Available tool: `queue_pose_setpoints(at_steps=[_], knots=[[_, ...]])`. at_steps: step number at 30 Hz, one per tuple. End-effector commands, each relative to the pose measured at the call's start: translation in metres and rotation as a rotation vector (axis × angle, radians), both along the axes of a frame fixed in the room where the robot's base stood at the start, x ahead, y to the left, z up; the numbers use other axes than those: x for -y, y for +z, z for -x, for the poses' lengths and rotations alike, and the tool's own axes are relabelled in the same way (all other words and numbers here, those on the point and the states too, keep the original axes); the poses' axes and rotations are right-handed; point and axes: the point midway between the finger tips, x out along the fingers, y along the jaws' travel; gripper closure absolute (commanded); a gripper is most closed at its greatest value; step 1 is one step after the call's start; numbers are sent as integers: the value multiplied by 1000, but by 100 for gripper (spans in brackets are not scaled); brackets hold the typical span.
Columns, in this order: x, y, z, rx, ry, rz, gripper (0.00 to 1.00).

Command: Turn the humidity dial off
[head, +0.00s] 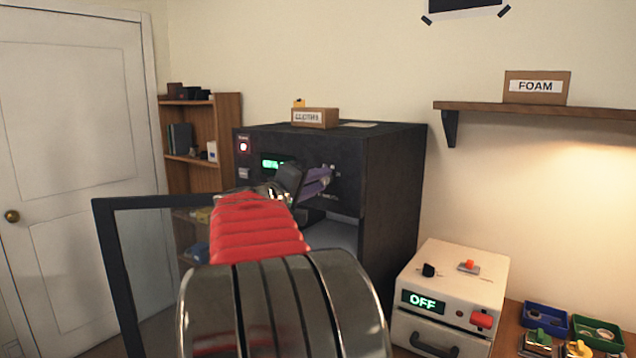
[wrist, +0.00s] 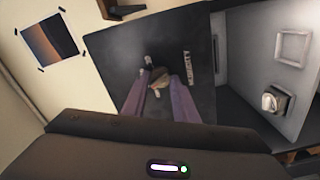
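The humidity dial (wrist: 160,78) is a small beige-grey knob on the dark front panel of the black cabinet (head: 395,190). A white printed label (wrist: 187,67) sits beside it in the wrist view. My gripper (wrist: 159,84) has two purple fingers, one on each side of the dial, with the knob between their tips. The fingers look apart, and I cannot make out firm contact. In the head view my gripper (head: 322,180) is at the cabinet's upper front, and my arm hides the dial there. A green display (head: 275,163) is lit on the panel.
The cabinet's framed door (head: 107,270) stands open at the left. Its pale interior (wrist: 245,60) holds a small metallic item (wrist: 275,98). A white box reading OFF (head: 455,290) and coloured trays (head: 545,315) are at right. A cardboard box (head: 315,118) sits on top.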

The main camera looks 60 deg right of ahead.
Motion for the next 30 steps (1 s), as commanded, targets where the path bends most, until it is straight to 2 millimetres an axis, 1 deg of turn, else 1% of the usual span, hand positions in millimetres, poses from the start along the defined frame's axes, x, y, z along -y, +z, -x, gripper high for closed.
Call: queue_pose_setpoints(at_steps=[1, 8, 14, 20, 26, 30], knots=[[0, -1, 0, -1, 1, -2, 80], [0, -2, 0, 0, 0, -3, 96], [0, -2, 0, -8, 1, -5, 96], [0, -3, 0, -55, 1, -14, 96], [0, -4, 0, -156, 1, -30, 96], [0, -4, 0, -258, 1, -47, 96]])
